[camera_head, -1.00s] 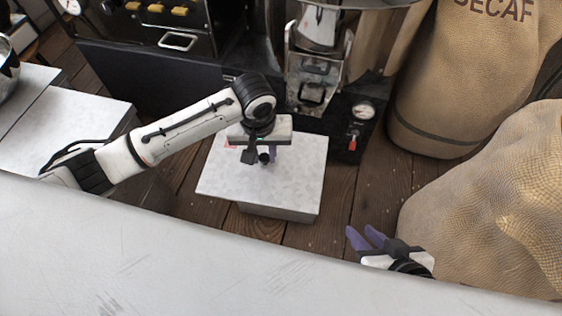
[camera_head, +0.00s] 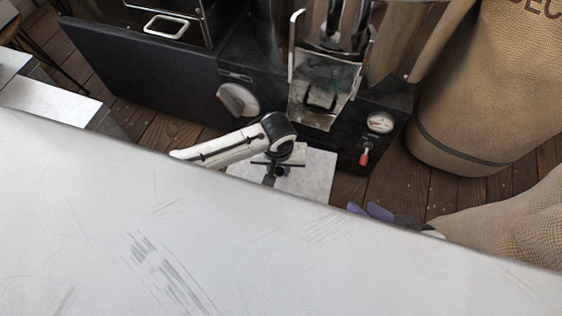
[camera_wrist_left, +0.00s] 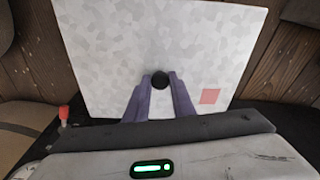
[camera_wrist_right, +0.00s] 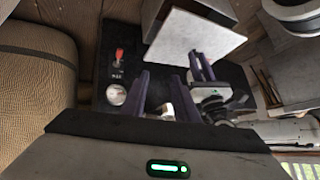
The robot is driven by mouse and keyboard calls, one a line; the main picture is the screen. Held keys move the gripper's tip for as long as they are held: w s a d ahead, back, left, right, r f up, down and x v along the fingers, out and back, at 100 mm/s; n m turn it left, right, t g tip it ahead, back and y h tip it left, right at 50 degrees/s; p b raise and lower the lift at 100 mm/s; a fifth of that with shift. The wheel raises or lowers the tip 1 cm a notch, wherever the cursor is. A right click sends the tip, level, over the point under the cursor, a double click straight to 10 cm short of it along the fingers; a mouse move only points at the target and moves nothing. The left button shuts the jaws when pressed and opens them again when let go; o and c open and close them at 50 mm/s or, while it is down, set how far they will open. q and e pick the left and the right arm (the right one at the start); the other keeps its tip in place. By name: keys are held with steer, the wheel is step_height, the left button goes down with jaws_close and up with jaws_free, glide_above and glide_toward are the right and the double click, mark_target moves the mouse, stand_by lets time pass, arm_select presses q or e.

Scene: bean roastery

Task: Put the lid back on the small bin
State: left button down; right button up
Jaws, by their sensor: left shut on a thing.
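The lid is a flat square grey metal plate (camera_head: 315,177) with a black knob (camera_wrist_left: 160,80) and a small red square mark. My left gripper (camera_wrist_left: 160,88) is shut on this knob, its purple fingers on either side. The lid also shows in the right wrist view (camera_wrist_right: 190,42), with a grey box side (camera_wrist_right: 153,12) near its edge, perhaps the small bin. I cannot tell whether the lid rests on it. In the head view the near surface hides what is below the lid. My right gripper (camera_wrist_right: 162,92) is open and empty, right of the lid in the head view (camera_head: 368,208).
A pale scratched surface (camera_head: 150,240) fills the foreground and hides parts of both arms. A dark roaster with a gauge (camera_head: 380,122) and red handle (camera_head: 364,157) stands behind the lid. Burlap sacks (camera_head: 485,90) stand at the right. Wooden floor (camera_head: 400,180) shows between.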

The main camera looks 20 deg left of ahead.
mark_target(279, 177)
arm_select(q)
steer(key=shift+f+b, duration=0.85)
steer(key=shift+f, duration=0.1)
steer(key=shift+s+f, duration=0.1)
steer(key=shift+f, duration=0.15)
steer(key=shift+f+b, duration=0.4)
steer(key=shift+f, duration=0.9)
arm_select(e)
steer(key=shift+w+a+r+t+y, duration=0.15)
steer(key=shift+a+r+t+y, duration=0.1)
steer(key=shift+a+r+y, duration=0.25)
steer(key=shift+w+a+r+t+y, duration=0.15)
steer(key=shift+a+r+t+y, duration=0.2)
steer(key=shift+r, duration=0.3)
arm_select(q)
steer(key=shift+p, duration=0.3)
arm_select(e)
steer(key=shift+r+h, duration=0.25)
steer(key=shift+r, duration=0.1)
arm_select(q)
steer(key=shift+f+p, duration=0.65)
arm_select(e)
steer(key=shift+r, duration=0.65)
arm_select(q)
steer(key=c, duration=0.9)
jaws_free()
steer(key=shift+c, duration=0.2)
arm_select(e)
steer(key=shift+f, duration=0.1)
